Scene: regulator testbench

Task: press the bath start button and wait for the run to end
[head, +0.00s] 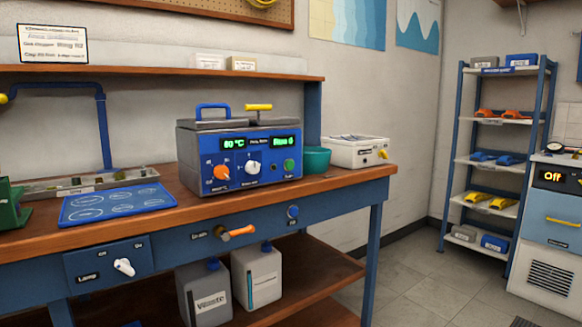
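The bath (240,158) is a blue-fronted box with grey lids on the wooden bench. Its left green display (233,143) seems to read 80 °C; the right display (285,141) is lit green, its text too small to read surely. Below them are an orange knob (222,172), a white knob (253,167) and a round green button (289,165), which looks like the start button. Nothing covers the button. Its pressed state cannot be told. My gripper is not recognisable in view.
A teal bowl (316,160) stands right of the bath, near a white box (357,151). A blue mat (117,204) lies left. The bench front carries a lamp switch (124,267), an orange handle (238,233) and a blue knob (292,212). Floor at right is clear before the shelf (499,161).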

